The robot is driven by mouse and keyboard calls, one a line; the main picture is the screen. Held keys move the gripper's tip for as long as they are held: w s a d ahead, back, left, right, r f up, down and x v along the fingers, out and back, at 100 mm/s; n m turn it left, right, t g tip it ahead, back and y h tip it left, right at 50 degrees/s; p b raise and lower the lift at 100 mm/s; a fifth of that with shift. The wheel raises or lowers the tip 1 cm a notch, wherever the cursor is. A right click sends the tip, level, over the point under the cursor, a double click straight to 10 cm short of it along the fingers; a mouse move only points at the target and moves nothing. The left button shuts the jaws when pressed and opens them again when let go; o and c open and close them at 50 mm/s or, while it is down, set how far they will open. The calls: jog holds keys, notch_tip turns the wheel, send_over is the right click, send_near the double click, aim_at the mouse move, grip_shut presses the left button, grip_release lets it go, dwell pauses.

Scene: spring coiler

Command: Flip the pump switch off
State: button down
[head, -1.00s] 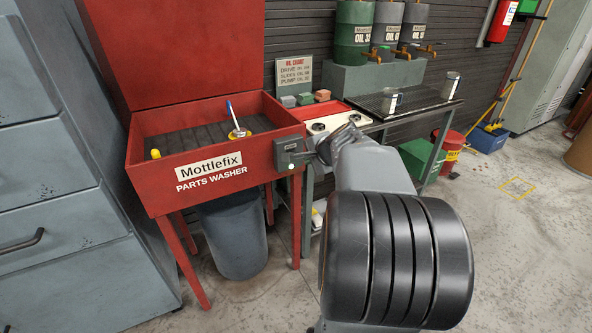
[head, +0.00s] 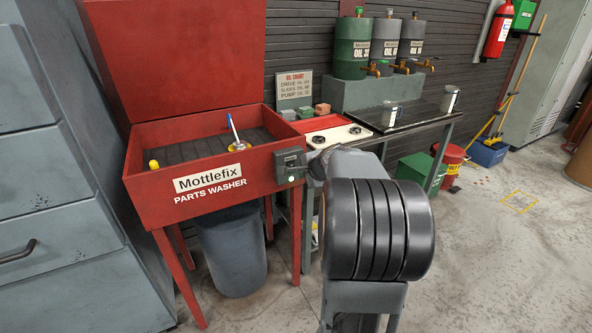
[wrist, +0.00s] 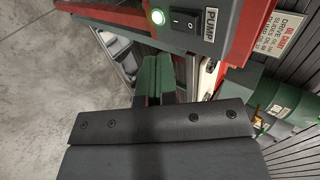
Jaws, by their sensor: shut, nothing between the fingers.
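The pump switch box (head: 289,163) is a dark grey box on the front right corner of the red parts washer (head: 150,191). In the wrist view, its rocker switch (wrist: 183,19) sits between a lit green lamp (wrist: 157,17) and a white PUMP label (wrist: 211,25). My gripper (wrist: 156,62) is shut and empty, its fingertips close to the edge of the box, below the rocker in the picture. I cannot tell whether they touch the box. In the head view my arm hides most of the gripper, just right of the box.
A bench (head: 402,128) with cups stands right of the washer, below oil drums (head: 352,48). A grey bin (head: 230,250) stands under the washer and a grey cabinet (head: 60,195) at the left.

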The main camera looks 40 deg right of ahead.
aim_at(296, 166)
jog(key=shift+w+d+f+p, duration=0.1)
jog(key=shift+w+d+f, duration=0.1)
jog(key=shift+w, duration=0.8)
jog(key=shift+w+d+f+p, duration=0.1)
jog(key=shift+w+f, duration=0.1)
jog(key=shift+w, duration=0.85)
jog(key=shift+w+d+f+p, duration=0.1)
jog(key=shift+w+d+f, duration=0.1)
jog(key=shift+w, duration=0.8)
jog(key=shift+a, duration=0.1)
